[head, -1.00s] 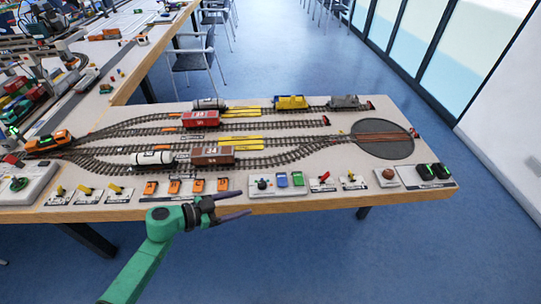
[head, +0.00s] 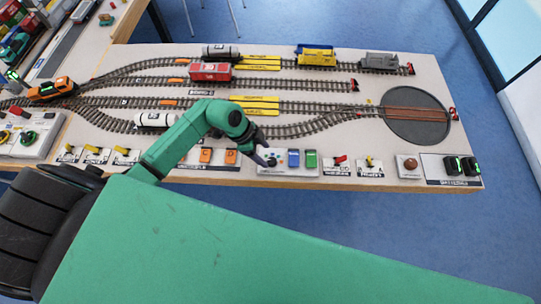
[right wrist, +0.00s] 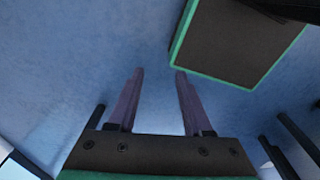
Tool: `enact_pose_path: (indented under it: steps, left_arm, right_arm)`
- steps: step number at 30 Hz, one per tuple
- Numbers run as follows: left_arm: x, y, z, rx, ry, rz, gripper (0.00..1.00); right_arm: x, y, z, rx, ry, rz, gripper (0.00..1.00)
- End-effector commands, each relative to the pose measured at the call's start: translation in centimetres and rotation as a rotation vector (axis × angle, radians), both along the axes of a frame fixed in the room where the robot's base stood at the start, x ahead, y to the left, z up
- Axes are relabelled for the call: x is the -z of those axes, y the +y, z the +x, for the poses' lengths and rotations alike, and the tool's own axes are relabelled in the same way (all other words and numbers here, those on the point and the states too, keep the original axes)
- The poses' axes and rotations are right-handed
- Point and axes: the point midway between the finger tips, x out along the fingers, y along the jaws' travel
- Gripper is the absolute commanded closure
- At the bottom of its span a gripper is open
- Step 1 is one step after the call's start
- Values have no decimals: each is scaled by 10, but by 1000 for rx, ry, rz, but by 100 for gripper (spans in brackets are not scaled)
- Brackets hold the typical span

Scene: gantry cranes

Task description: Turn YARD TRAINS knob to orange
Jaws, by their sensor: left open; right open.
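A white control panel (head: 283,171) at the table's front edge carries a small dark knob (head: 271,162), a blue button (head: 293,158) and a green button (head: 311,159). The labels are too small to read, so I cannot tell which knob is YARD TRAINS. My left gripper (head: 263,155) is open, its fingers pointing down beside this dark knob and partly covering it; contact cannot be told. Another panel at the far left has a green knob (head: 28,138). My right gripper (right wrist: 153,85) is open and empty over the blue floor.
A round turntable (head: 417,122) is at the right.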

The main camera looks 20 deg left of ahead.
Motion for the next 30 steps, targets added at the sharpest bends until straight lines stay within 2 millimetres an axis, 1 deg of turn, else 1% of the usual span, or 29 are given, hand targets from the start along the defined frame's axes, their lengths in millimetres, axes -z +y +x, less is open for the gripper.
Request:
enact_pose_path:
  steps: [1, 3, 6, 10, 16, 17, 18, 20, 21, 22, 23, 30]
  left_arm:
    - [11, -6, 2, -4, 3, -5, 29]
    - [26, -12, 3, -2, 3, -4, 29]
    - [42, -17, 5, -2, 2, -2, 29]
    - [51, -21, 6, 0, 0, -2, 29]
    - [52, -21, 6, 1, -2, -1, 29]
    - [52, -21, 6, 1, -2, -1, 33]
    - [52, -21, 6, 1, -2, -1, 48]
    - [52, -21, 6, 0, -1, -2, 71]
    - [52, -21, 6, 0, -1, -1, 87]
    - [52, -21, 6, 0, -1, -2, 98]
    - [52, -21, 6, 0, -1, -2, 100]
    - [52, -20, 6, 11, -2, -1, 100]
  right_arm:
    - [-2, 0, 3, 0, -5, 0, 50]
    - [-3, 0, 9, 0, -14, 1, 50]
    - [-3, 1, 20, -1, -32, 3, 50]
    - [-3, 1, 23, -1, -38, 3, 50]
    - [-3, 1, 17, -1, -29, 2, 50]
    - [-3, 1, 16, -1, -27, 2, 50]
    - [-3, 1, 15, -1, -26, 3, 50]
    - [-3, 1, 15, -1, -25, 2, 50]
    - [-3, 1, 15, -1, -25, 2, 50]
    - [-3, 1, 15, -1, -25, 2, 50]
    - [-3, 1, 15, -1, -25, 2, 50]
    - [-2, 1, 15, -1, -24, 2, 50]
